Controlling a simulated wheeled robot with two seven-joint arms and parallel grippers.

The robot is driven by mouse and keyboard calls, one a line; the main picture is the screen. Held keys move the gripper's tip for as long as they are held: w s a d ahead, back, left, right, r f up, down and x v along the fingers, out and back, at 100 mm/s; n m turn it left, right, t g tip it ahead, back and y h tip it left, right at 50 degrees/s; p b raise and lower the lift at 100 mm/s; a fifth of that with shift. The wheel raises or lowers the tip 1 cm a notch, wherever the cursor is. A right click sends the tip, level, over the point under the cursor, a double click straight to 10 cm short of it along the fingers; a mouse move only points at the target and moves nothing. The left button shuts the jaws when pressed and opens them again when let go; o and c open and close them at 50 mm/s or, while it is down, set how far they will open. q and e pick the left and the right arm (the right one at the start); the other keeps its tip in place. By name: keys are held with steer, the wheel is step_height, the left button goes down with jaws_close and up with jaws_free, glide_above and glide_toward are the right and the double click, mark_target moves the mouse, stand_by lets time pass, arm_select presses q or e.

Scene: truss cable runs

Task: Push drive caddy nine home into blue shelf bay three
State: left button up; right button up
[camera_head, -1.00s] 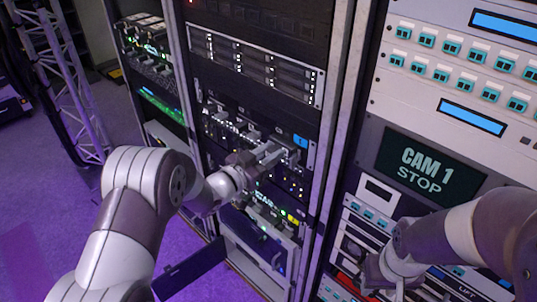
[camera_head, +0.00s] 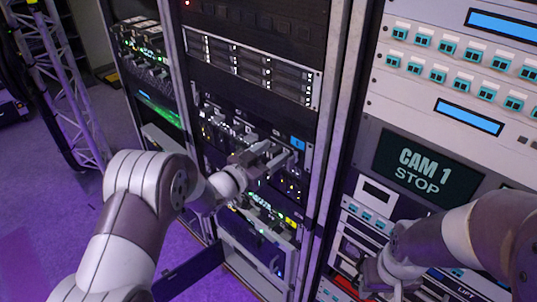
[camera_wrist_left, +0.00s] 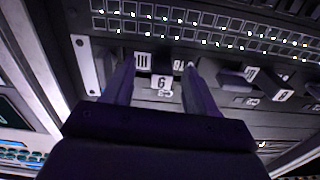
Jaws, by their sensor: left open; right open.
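My left gripper (camera_head: 283,155) is open at the front of a dark shelf in the middle rack, near a blue tag (camera_head: 298,142). In the left wrist view the open fingers (camera_wrist_left: 160,78) stand on either side of a caddy front with a white label (camera_wrist_left: 162,82). Its digit looks like a 6, which fits a 9 seen upside down. A III label (camera_wrist_left: 143,60) sits just behind it. Whether the fingers touch the caddy, and how deep it sits, I cannot tell. My right gripper (camera_head: 385,284) is open and empty at the lower right, partly hidden by its arm.
Another caddy front with a white label (camera_wrist_left: 284,95) stands beside it in the left wrist view. A drive unit (camera_head: 250,68) is above the shelf. An open dark panel (camera_head: 188,272) juts out below. The right rack carries a CAM 1 STOP screen (camera_head: 425,168).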

arm_select(q)
steer(key=shift+s+a, duration=0.25)
steer(key=shift+s, duration=0.05)
steer(key=b+v, duration=0.2)
steer(key=v, duration=1)
